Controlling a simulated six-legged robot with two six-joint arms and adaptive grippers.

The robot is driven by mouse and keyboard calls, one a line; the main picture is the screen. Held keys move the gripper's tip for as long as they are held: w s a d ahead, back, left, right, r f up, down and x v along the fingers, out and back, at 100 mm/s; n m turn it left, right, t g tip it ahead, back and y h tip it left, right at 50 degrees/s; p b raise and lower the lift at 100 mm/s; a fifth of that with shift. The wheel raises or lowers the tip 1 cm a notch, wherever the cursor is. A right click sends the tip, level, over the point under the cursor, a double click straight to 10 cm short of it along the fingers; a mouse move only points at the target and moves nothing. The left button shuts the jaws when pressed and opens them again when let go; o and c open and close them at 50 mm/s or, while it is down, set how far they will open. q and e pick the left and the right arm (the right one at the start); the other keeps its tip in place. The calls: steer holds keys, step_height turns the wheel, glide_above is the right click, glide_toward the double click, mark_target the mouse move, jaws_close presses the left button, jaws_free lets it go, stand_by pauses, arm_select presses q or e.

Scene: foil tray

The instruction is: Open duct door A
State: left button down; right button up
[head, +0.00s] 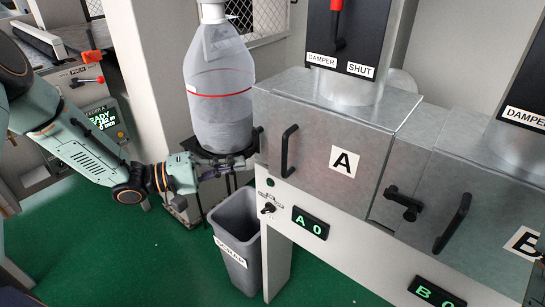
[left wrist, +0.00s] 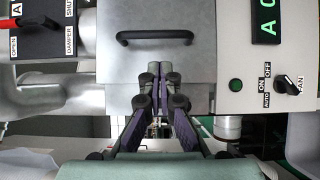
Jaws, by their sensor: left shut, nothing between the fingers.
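Duct door A (head: 315,165) is a grey metal panel with a white "A" label, and it looks closed. Its black bar handle (head: 289,150) stands upright in the head view and also shows in the left wrist view (left wrist: 155,36). A small black latch-like part (head: 258,139) sits at the door's left edge. My left gripper (head: 246,157) is shut and empty, just left of the door near that part. In the left wrist view its fingertips (left wrist: 160,72) point at the panel, apart from the handle; I cannot tell whether they touch anything. My right gripper is out of view.
A clear collector bag (head: 220,95) hangs behind and above my left gripper. A grey scrap bin (head: 238,240) stands below. The A damper lever (head: 337,20) is above, by a "SHUT" label. The fan switch (head: 268,208) and "A 0" display (head: 310,222) are beneath the door.

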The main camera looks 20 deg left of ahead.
arm_select(q)
glide_toward(294, 154)
steer(key=x, duration=0.3)
steer(key=shift+b+x, duration=0.45)
steer(key=shift+x, duration=0.65)
steer(key=shift+s+a+r, duration=0.1)
steer(key=shift+s+r, duration=0.05)
steer(key=shift+s, duration=0.15)
